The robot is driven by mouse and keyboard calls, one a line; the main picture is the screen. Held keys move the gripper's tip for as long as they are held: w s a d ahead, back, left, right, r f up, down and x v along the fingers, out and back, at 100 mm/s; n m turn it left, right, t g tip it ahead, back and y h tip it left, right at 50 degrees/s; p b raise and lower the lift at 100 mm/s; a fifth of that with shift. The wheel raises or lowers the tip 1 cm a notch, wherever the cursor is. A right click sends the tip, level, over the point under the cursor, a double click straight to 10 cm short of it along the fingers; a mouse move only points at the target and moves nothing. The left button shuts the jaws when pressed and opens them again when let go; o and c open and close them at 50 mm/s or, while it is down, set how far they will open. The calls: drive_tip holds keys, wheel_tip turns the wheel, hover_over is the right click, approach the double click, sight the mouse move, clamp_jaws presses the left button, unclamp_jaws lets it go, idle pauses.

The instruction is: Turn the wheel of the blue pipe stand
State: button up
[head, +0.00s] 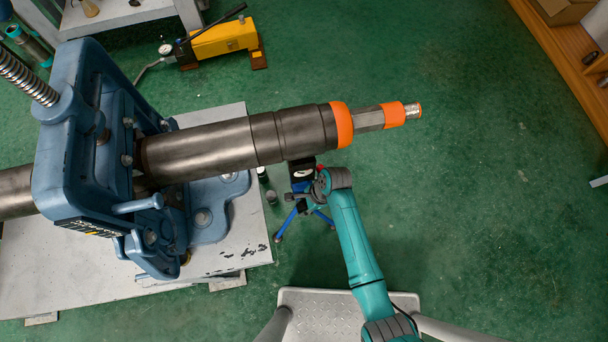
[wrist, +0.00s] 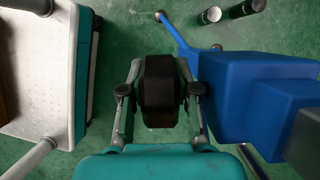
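The blue pipe stand (wrist: 240,95) fills the right of the wrist view. In the head view its blue tripod legs (head: 306,212) show under the free end of the pipe, and the arm hides part of it. A black wheel (wrist: 160,90) is beside the blue body, seen nearly edge-on. My gripper (wrist: 159,70) has one finger on each side of this wheel, with the tips close to its sides. I cannot tell whether they press on it. In the head view my gripper (head: 318,185) is below the pipe, beside the stand's top, its fingers hard to make out.
A thick steel pipe (head: 235,143) with orange bands runs just above my gripper. A large blue vise (head: 90,130) clamps it on a grey table (head: 60,280). A yellow pump (head: 222,40) is behind. Dark cylinders (wrist: 209,15) stand on the floor near the stand. Green floor is free at right.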

clamp_jaws()
drive_tip(key=shift+d+y, duration=0.1)
drive_tip(key=shift+y, duration=0.2)
drive_tip(key=shift+w+r+g+y, duration=0.1)
drive_tip(key=shift+g+y, duration=0.2)
drive_tip(key=shift+y, duration=0.6)
drive_tip(key=shift+r+g+y, duration=0.15)
drive_tip(key=shift+g+y, duration=0.45)
drive_tip(key=shift+y, duration=1.2)
drive_tip(key=o, duration=0.5)
unclamp_jaws()
drive_tip(key=shift+d, duration=0.1)
drive_tip(key=shift+o, duration=0.2)
